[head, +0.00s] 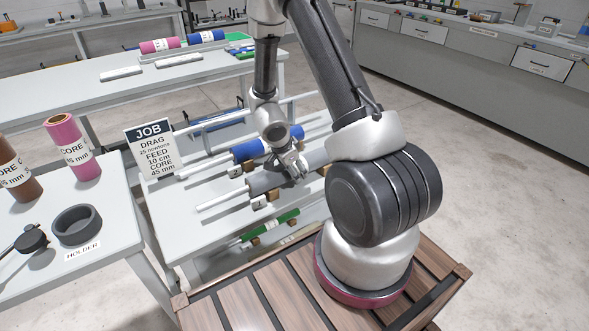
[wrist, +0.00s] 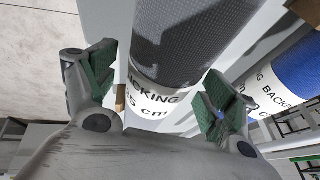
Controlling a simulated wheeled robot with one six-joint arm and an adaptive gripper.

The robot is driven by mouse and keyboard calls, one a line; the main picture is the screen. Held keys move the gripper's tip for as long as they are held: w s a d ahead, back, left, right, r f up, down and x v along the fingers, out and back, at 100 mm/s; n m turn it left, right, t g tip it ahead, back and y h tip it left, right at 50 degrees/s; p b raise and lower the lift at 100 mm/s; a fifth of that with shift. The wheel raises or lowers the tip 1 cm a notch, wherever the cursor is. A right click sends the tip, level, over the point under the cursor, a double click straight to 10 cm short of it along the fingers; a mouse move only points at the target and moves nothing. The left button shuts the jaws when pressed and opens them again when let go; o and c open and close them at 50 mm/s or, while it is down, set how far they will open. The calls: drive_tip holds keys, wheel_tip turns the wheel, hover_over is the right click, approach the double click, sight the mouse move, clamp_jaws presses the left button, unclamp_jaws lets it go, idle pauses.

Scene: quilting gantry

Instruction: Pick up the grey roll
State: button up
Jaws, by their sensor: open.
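The grey roll (head: 265,182) lies on a white rod across the rack on the white table in the head view. In the wrist view the grey roll (wrist: 195,40) shows large, with a white label band reading partly "CKING" and "5 cm". My gripper (head: 291,168) is over the grey roll in the head view. In the wrist view my gripper (wrist: 158,92) is open, with one green-padded finger on each side of the roll. I cannot tell whether the pads touch it. My arm hides the roll's right end in the head view.
A blue roll (head: 255,149) lies on a parallel rod just behind, and it shows in the wrist view (wrist: 295,75) close to the right finger. A green roll (head: 270,224) lies in front, lower down. A JOB sign (head: 150,150) stands left. A pink roll (head: 75,150) stands on the left table.

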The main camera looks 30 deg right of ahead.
drive_tip(key=shift+w+d+f, duration=0.15)
drive_tip(key=shift+d+f, duration=0.1)
drive_tip(key=shift+f, duration=0.3)
drive_tip(key=c, duration=1.6)
drive_tip(key=shift+r, duration=0.15)
drive_tip(key=shift+c, duration=0.2)
